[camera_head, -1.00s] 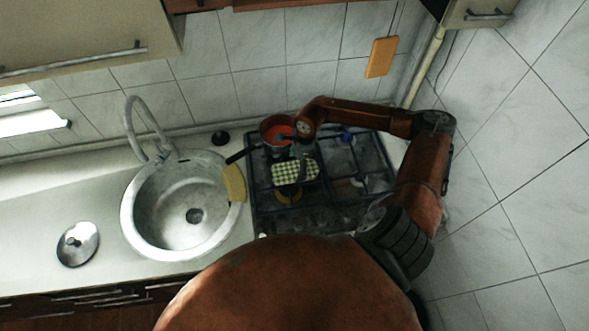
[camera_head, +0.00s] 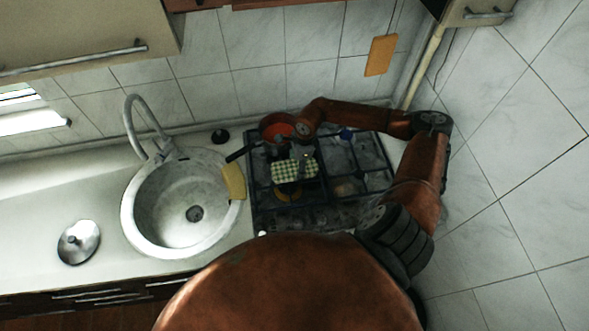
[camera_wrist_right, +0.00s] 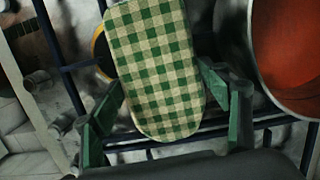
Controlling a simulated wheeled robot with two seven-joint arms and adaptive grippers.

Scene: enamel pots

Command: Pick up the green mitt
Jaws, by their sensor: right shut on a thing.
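The green mitt (camera_head: 294,171), checked green and cream, is over the stove in the head view. In the right wrist view the mitt (camera_wrist_right: 155,65) lies between the two green-padded fingers of my right gripper (camera_wrist_right: 165,112), with its rounded end toward the palm. My right gripper (camera_head: 297,158) is shut on the mitt, and the arm reaches in from the right. The wrist view does not show clearly how high the mitt is above the grate. My left gripper is not in view.
A pot with a red inside (camera_head: 279,128) stands on the stove (camera_head: 345,170) right behind the mitt; it also shows in the wrist view (camera_wrist_right: 290,50). A round sink (camera_head: 150,235) with a yellow cloth (camera_head: 234,181) on its rim is left. A lid (camera_head: 78,242) lies on the counter.

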